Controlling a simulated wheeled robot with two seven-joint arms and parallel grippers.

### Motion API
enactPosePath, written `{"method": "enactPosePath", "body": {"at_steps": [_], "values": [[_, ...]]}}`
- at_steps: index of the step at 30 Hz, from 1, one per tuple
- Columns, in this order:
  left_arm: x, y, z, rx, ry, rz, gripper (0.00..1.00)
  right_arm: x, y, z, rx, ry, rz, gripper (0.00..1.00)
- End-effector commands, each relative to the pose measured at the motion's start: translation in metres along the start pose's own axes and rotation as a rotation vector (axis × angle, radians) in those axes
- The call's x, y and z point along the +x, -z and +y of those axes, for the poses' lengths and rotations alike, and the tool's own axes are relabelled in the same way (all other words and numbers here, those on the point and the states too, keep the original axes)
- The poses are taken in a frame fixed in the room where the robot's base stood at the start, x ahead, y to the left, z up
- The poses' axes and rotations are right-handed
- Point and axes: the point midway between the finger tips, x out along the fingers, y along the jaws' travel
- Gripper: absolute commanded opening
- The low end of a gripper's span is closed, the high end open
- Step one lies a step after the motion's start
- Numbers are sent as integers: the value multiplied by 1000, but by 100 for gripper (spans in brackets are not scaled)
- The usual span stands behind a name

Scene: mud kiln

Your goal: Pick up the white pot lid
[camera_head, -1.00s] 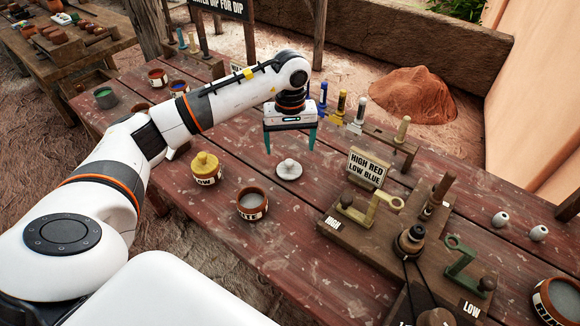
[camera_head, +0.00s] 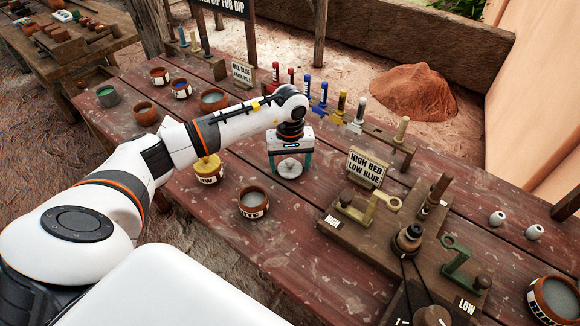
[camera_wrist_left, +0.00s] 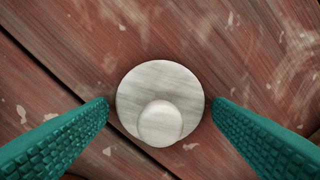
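The white pot lid (camera_head: 289,168) lies on the red wooden table, a pale disc with a round knob. It also shows in the left wrist view (camera_wrist_left: 160,90), knob up. My left gripper (camera_head: 290,167) is open, with its two teal fingers on either side of the lid. In the left wrist view the fingertips (camera_wrist_left: 160,102) stand left and right of the disc with small gaps, and do not appear to touch it. My right gripper is not in view.
A sign reading HIGH RED LOW BLUE (camera_head: 366,167) and a wooden rig (camera_head: 350,235) stand on the right. Bare table lies in front.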

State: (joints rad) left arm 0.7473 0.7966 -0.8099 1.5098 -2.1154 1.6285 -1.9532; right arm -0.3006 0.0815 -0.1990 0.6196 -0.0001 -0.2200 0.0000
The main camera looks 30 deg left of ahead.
Motion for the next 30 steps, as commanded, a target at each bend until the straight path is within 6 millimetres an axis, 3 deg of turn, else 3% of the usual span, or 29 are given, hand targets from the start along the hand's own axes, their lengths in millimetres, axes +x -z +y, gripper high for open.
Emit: {"method": "enactPosePath", "body": {"at_steps": [1, 6, 17, 20, 30], "values": [[0, 0, 0, 0, 0, 0, 66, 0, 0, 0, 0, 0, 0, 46], [0, 0, 0, 0, 0, 0, 39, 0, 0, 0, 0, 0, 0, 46], [-4, -1, 0, -1, 1, -2, 39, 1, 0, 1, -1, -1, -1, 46], [-14, -1, 0, -1, 2, -4, 39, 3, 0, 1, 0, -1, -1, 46], [-80, -1, 0, 0, 2, -4, 39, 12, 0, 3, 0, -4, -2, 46]]}}
